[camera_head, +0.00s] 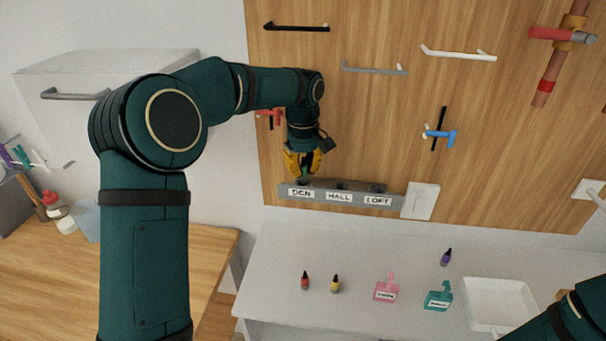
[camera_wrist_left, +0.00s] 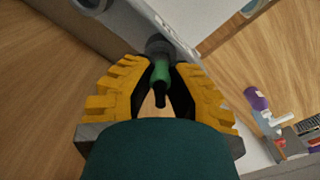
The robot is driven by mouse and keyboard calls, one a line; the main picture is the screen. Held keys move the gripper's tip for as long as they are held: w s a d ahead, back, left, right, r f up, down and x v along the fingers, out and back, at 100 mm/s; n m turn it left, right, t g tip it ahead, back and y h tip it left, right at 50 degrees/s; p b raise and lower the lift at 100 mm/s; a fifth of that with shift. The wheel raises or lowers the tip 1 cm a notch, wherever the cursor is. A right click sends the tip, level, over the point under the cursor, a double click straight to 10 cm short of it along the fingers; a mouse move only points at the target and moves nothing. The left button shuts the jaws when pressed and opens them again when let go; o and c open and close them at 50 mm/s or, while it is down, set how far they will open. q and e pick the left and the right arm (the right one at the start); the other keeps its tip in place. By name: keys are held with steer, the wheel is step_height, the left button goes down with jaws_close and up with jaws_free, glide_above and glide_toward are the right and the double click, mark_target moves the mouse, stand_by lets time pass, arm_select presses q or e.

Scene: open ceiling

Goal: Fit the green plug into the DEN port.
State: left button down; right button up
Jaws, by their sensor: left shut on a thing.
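My left gripper (camera_head: 303,170), with yellow ribbed fingers, is at the DEN end of the grey port strip (camera_head: 389,200) on the wooden wall. It is shut on the green plug (camera_wrist_left: 160,75), which shows between the fingers in the left wrist view. The plug's dark tail points back toward my wrist. Its front end meets the round grey DEN port (camera_wrist_left: 158,46); how deep it sits is hidden. The white DEN label (camera_head: 300,192) is below the gripper. HALL (camera_head: 339,197) and LOFT (camera_head: 378,201) labels follow to the right. My right gripper is out of view.
A white plate (camera_head: 420,201) adjoins the strip's right end. Red (camera_head: 305,281), yellow (camera_head: 335,284) and purple (camera_head: 446,257) plugs, pink (camera_head: 386,290) and teal (camera_head: 438,298) tags, and a white tray (camera_head: 497,303) rest on the counter below. Bar handles and a pipe are on the wall above.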

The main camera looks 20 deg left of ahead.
mark_target(303, 181)
arm_select(q)
step_height(303, 181, down, 2)
steer(key=shift+f, duration=0.2)
steer(key=shift+f, duration=0.2)
steer(key=c, duration=1.3)
jaws_free()
steer(key=shift+f, duration=0.1)
steer(key=shift+s+f, duration=0.1)
steer(key=shift+f, duration=0.05)
